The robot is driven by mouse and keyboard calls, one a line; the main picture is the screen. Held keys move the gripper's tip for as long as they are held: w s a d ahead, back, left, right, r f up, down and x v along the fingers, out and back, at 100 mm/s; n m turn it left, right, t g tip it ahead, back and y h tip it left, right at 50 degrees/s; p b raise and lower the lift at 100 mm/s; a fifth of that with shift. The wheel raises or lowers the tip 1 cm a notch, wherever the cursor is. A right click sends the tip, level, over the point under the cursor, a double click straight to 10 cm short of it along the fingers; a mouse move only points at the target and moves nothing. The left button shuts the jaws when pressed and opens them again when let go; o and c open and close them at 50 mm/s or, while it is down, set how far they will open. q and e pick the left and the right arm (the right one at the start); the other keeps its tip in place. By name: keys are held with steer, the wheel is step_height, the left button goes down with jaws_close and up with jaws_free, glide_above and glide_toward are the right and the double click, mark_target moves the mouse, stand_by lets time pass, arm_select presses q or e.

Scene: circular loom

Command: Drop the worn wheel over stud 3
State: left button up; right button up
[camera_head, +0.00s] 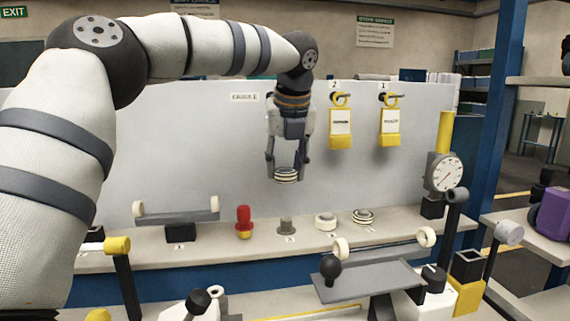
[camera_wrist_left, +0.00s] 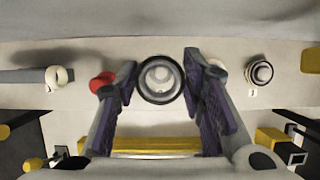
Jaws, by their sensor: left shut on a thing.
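My left gripper (camera_head: 286,168) is shut on a pale wheel with dark bands (camera_head: 286,176), held in the air above the bench. In the left wrist view the held wheel (camera_wrist_left: 160,80) sits between the two fingertips (camera_wrist_left: 160,82), its dark rim around a pale centre. A bare grey stud (camera_head: 287,226) stands on the bench almost straight below it in the head view, with a gap between. The small label in front of this stud is too blurred to read surely. In the wrist view the wheel covers what is beneath it. My right gripper is not in view.
A red-topped yellow piece (camera_head: 243,222) stands left of the stud. A white wheel (camera_head: 326,222) and a dark-banded wheel (camera_head: 363,217) lie to its right. A dial gauge (camera_head: 444,173) stands at the bench's right. Yellow tags (camera_head: 340,128) hang on the back panel.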

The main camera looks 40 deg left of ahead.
arm_select(q)
steer(key=f, duration=0.2)
glide_above(286, 217)
steer(key=shift+s+d+f, duration=0.1)
steer(key=shift+f, duration=2.15)
steer(key=shift+f, duration=0.25)
steer(key=shift+f, duration=0.75)
steer(key=shift+f, duration=0.3)
steer(key=shift+f, duration=0.85)
steer(key=o, duration=1.4)
steer(key=shift+c, duration=0.2)
